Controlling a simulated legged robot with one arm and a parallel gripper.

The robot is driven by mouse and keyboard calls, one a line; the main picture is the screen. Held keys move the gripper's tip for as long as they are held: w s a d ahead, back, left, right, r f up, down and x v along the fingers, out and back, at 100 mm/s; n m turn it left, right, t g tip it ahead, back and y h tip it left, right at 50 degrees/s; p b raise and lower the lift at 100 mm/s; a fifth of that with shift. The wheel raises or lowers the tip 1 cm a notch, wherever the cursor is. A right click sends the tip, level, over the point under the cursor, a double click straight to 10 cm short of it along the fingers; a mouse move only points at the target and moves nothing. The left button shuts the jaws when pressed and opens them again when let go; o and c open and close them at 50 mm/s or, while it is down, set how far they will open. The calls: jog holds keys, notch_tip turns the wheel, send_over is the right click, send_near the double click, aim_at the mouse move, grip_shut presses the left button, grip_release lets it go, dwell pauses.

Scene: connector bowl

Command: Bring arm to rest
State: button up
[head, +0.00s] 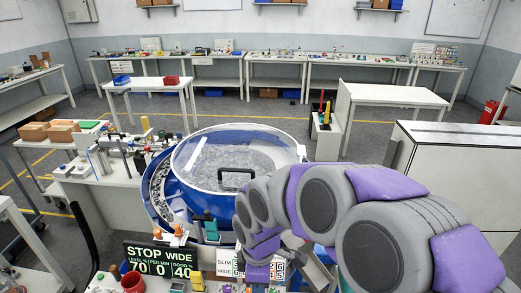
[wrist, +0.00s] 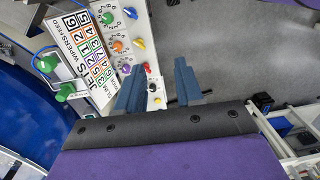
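My arm (head: 375,225), purple and grey, reaches in from the right in the head view and bends down in front of the blue connector bowl (head: 215,218). Its lower end hangs over the control panel area at the bowl's front edge. In the wrist view my gripper (wrist: 160,84) shows two blue-grey fingers spread apart with nothing between them. Beyond the fingers lies a panel with coloured knobs (wrist: 121,45) and a number card (wrist: 88,58). The height of the fingertips above the panel is hard to tell.
A clear lid with a black handle (head: 237,172) covers the bowl. A cluttered bench (head: 115,178) stands left of it. A black sign (head: 160,261) stands at the front. A white cabinet (head: 465,150) is at the right. Grey floor (head: 270,113) lies open behind the bowl.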

jog(key=s+d+r+m+b, duration=0.1)
jog(key=s+d+m+b, duration=0.1)
jog(key=s+d+m, duration=0.5)
jog(key=s+d+m+g+b, duration=0.1)
jog(key=s+d+m, duration=0.6)
jog(key=s+m, duration=0.3)
jog(key=s, duration=0.4)
jog(key=shift+d+r+b, duration=0.2)
jog(key=shift+r+b, duration=0.15)
jog(key=shift+r, duration=0.05)
